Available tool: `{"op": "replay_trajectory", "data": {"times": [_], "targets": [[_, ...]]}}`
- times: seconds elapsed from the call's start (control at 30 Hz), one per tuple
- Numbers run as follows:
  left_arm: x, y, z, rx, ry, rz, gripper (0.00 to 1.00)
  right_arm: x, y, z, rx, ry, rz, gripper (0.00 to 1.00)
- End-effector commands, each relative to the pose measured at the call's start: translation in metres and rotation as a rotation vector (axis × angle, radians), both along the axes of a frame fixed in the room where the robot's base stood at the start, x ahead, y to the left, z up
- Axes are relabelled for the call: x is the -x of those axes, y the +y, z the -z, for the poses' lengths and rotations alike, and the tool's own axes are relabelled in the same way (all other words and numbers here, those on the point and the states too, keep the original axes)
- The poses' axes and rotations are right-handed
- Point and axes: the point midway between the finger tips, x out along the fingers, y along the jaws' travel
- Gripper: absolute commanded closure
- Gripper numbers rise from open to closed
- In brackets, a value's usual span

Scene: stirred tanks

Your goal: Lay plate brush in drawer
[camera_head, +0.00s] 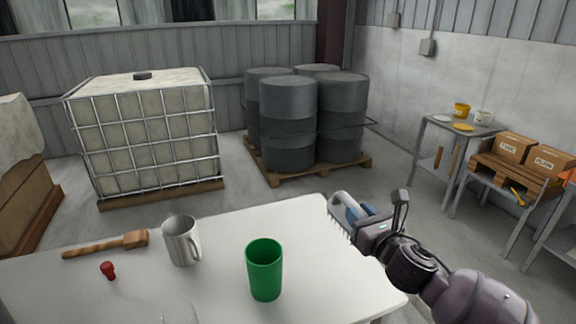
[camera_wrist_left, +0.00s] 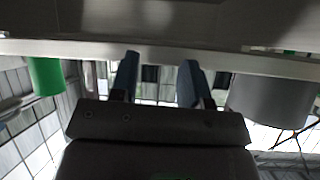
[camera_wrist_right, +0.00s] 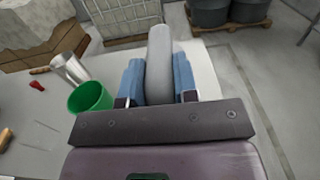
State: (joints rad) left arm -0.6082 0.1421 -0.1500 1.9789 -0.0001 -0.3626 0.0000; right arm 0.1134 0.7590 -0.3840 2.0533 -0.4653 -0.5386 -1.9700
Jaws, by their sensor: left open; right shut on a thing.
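In the right wrist view the plate brush (camera_wrist_right: 159,62) stands lengthwise between the blue fingers of the right gripper (camera_wrist_right: 160,85). My left gripper (camera_wrist_left: 158,82) is open, with nothing between its fingers; it is out of the head view, close to a long pale edge (camera_wrist_left: 220,62). I cannot make out a drawer for certain.
The white table (camera_head: 215,290) holds a wooden-handled tool (camera_head: 105,245), a red stopper-like thing (camera_head: 108,270), a steel mug (camera_head: 181,241) and a green cup (camera_head: 265,270). Drums (camera_head: 289,125) and a caged tank (camera_head: 145,135) stand behind. Side tables (camera_head: 460,130) stand at right.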

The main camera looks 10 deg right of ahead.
Motion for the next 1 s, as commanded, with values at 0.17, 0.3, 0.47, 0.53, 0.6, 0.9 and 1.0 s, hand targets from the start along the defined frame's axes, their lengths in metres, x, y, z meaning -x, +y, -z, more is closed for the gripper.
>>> {"op": "replay_trajectory", "data": {"times": [0.17, 0.3, 0.47, 0.53, 0.6, 0.9, 1.0], "targets": [[0.000, 0.000, 0.000, 0.000, 0.001, 0.000, 0.57, 0.001, -0.001, -0.007, 0.000, -0.003, 0.027, 0.99], [0.000, 0.000, 0.001, 0.000, 0.001, 0.000, 0.57, 0.014, 0.017, -0.002, -0.007, 0.002, 0.058, 0.99], [0.000, 0.000, 0.001, 0.000, 0.001, 0.000, 0.57, 0.037, 0.040, 0.015, -0.008, 0.004, 0.096, 0.99], [0.000, 0.000, 0.001, 0.000, 0.001, 0.000, 0.57, 0.048, 0.050, 0.022, -0.008, 0.004, 0.111, 0.99], [0.000, 0.000, 0.001, 0.000, 0.001, 0.000, 0.57, 0.058, 0.059, 0.030, -0.007, 0.004, 0.123, 0.99], [0.000, 0.000, 0.001, 0.000, 0.000, 0.000, 0.57, 0.078, 0.075, 0.053, 0.001, -0.001, 0.138, 0.99], [-0.001, 0.000, 0.001, 0.000, 0.000, 0.000, 0.57, 0.078, 0.074, 0.053, 0.004, -0.003, 0.137, 0.99]]}}
